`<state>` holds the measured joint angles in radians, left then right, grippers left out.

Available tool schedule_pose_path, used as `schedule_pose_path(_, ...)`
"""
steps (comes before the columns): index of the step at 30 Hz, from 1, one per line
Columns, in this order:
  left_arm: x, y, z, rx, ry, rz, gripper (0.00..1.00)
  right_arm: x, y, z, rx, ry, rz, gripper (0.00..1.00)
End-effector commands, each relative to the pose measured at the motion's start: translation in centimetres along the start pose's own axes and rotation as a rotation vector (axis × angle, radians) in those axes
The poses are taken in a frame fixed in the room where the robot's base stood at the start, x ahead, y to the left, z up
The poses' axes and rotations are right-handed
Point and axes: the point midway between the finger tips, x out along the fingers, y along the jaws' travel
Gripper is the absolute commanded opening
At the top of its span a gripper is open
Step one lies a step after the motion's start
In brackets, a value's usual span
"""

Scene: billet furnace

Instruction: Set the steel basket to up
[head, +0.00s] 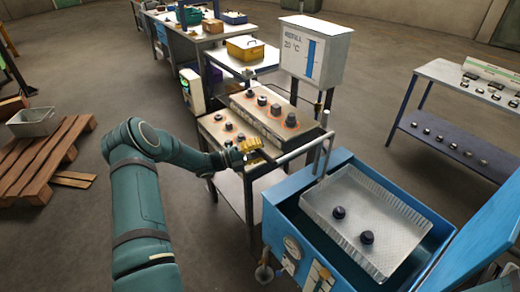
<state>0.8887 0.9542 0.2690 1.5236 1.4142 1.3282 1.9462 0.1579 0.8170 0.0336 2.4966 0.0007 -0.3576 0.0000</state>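The steel basket (335,222) is a pale perforated tray in the open blue tank (272,225) at the lower right. It sits tilted in the picture, with its rim near the tank's top edge, and holds two dark round parts (367,237). A grey bar handle (303,149) stands at the tank's back left; how it joins the basket is unclear. My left gripper (258,151), with yellow on it, is near the left end of this handle, above the bench edge. Its fingers are too small to read, and contact with the handle is unclear. My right gripper is out of view.
A bench (262,172) with several dark knob-like parts stands behind the handle, beside a grey control box (315,50). The tank's blue lid (480,235) stands open at right. A pallet (45,160) lies at left. Another table (440,75) is at right.

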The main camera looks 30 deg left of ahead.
Motion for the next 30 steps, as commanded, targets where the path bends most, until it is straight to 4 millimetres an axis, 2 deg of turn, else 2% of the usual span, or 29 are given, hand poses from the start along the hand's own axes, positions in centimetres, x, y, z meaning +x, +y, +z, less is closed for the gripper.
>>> schedule_pose_path(5, -1.3, 0.1, 0.0, -0.001, -0.002, 0.003, 0.36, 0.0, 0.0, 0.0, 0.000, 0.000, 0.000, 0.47)
schedule_pose_path(15, -8.0, 0.0, 0.1, 0.001, -0.004, 0.002, 0.36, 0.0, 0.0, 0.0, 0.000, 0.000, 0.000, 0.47)
schedule_pose_path(21, -10.9, 0.0, 0.1, 0.001, -0.002, -0.001, 0.36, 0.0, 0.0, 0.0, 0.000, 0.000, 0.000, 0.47)
schedule_pose_path(30, -12.0, -0.1, 0.0, 0.001, 0.000, -0.001, 0.36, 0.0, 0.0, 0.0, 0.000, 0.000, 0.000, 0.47)
